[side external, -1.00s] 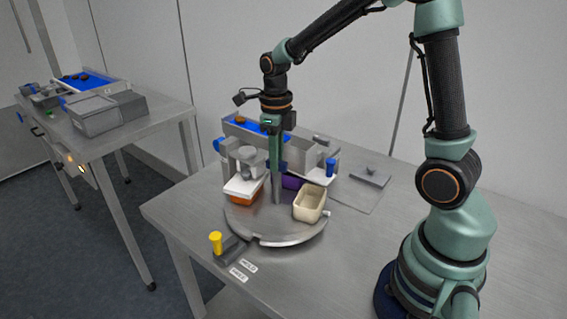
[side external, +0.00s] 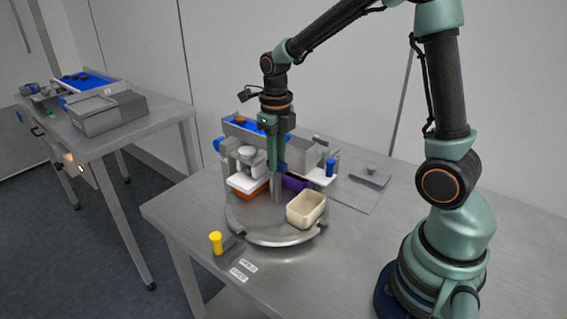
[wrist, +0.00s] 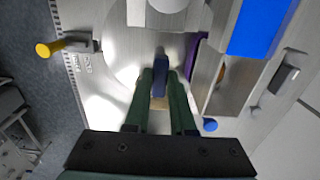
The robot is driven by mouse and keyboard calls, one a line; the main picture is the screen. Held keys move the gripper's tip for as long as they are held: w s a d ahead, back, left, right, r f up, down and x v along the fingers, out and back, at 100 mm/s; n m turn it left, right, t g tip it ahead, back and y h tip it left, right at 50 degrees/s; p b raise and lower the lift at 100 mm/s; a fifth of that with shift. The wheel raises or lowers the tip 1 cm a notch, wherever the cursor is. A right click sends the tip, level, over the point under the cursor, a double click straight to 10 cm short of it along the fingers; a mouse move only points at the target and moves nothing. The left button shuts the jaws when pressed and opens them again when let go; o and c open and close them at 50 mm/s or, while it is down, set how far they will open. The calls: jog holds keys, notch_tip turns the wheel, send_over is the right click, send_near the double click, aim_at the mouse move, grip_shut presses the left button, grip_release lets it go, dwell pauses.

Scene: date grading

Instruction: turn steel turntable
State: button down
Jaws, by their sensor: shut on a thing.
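The round steel turntable (side external: 248,222) lies on the table, carrying a cream tub (side external: 306,209) at front right. A white-topped orange tub (side external: 249,187) is on its left and a purple tub (side external: 294,183) is at the back, partly hidden. My gripper (side external: 277,168) points straight down over the turntable's middle, above a grey upright post (side external: 277,190). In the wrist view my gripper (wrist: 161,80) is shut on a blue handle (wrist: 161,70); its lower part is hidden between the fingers.
A yellow knob (side external: 215,242) stands by the turntable's front-left edge, near two white labels (side external: 243,270). Behind are a grey machine with a blue belt (side external: 240,123) and a blue knob (side external: 330,168).

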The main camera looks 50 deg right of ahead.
jog(key=shift+d+r, duration=0.1)
jog(key=shift+d, duration=0.05)
jog(key=c, duration=0.8)
grip_release()
jog(key=shift+o, duration=0.2)
notch_tip(320, 180, up, 12)
